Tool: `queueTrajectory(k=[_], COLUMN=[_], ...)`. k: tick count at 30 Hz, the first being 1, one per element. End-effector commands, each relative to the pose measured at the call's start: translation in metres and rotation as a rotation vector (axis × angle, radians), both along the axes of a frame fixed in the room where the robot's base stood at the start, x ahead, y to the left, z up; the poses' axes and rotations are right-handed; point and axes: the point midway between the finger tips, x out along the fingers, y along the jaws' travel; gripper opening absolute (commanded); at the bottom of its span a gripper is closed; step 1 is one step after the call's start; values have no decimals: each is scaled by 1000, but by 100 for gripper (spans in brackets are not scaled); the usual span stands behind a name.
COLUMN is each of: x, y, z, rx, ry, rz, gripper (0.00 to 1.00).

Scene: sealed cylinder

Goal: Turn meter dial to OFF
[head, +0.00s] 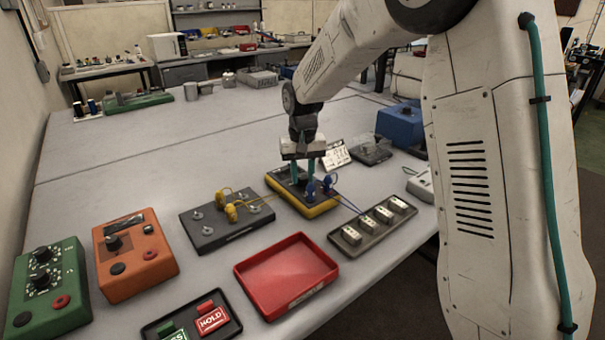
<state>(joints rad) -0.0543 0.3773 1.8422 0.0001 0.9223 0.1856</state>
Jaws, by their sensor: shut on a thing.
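The meter (318,209), a dark box with a yellow edge, lies on the grey bench near the middle of the head view. My gripper (303,178) points straight down over it, with its teal fingers reaching the meter's top face. The fingers are shut on the meter's dial, which they mostly hide. I cannot read the dial's setting or its OFF mark. Blue plugs (327,182) with leads stand at the meter's right front, close beside the fingers.
A dark terminal block (205,238) with yellow plugs stands left of the meter. A red tray (285,277) is in front, and a dark tray with several pale blocks (345,241) is at front right. Orange (150,272) and green (60,310) knob boxes stand left. The bench behind is largely clear.

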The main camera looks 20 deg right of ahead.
Motion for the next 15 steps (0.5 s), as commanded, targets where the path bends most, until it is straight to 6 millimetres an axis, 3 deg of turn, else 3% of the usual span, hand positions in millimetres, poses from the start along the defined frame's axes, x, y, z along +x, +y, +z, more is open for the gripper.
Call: queueTrajectory(k=[15], x=[0], y=[-1], z=[1], rx=[-1], ry=[0], rz=[135], gripper=[6])
